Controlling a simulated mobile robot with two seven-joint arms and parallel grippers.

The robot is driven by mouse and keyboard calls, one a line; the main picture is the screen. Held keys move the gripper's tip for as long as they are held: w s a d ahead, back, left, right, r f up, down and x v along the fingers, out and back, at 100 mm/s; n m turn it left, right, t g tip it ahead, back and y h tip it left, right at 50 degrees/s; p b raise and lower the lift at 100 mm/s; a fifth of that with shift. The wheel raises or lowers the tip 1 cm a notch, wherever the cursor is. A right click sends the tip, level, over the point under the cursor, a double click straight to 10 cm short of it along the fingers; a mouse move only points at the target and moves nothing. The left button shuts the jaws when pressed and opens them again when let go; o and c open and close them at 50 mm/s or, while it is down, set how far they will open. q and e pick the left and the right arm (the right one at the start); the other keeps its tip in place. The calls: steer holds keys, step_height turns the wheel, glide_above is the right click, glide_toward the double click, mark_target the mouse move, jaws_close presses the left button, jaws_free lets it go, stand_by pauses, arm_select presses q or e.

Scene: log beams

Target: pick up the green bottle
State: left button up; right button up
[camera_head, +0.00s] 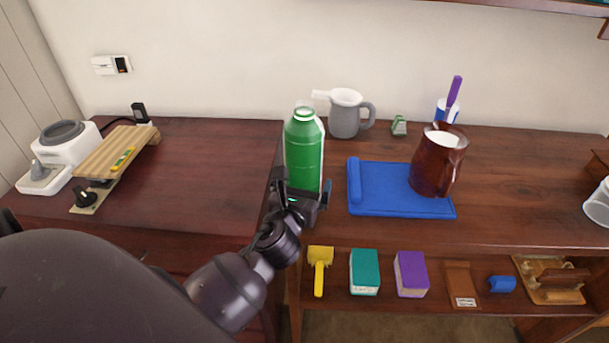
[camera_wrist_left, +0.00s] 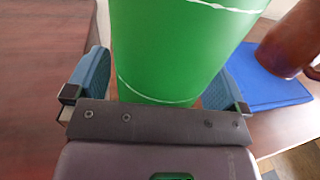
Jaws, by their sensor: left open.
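The green bottle (camera_head: 304,150) stands upright on the dark wooden table, left of a blue mat. My left gripper (camera_head: 302,188) is at the bottle's lower part, with its fingers on either side of it. In the left wrist view the bottle (camera_wrist_left: 178,50) fills the space between the blue finger pads of the left gripper (camera_wrist_left: 160,85). The gripper is open around the bottle. Small gaps seem to show near the pads, though contact is hard to judge. My right gripper is not in view.
The blue mat (camera_head: 390,205) bears a brown mug (camera_head: 437,160) close to the right. A grey jug (camera_head: 346,114) stands behind the bottle. A wooden board (camera_head: 112,155) lies at the left. A shelf below holds sponges (camera_head: 364,272).

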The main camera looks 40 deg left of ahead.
mark_target(304, 116)
arm_select(q)
steer(key=c, duration=1.1)
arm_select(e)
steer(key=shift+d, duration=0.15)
arm_select(q)
steer(key=shift+r, duration=0.1)
step_height(304, 116, up, 19)
steer(key=p, duration=0.6)
steer(key=shift+r, duration=0.45)
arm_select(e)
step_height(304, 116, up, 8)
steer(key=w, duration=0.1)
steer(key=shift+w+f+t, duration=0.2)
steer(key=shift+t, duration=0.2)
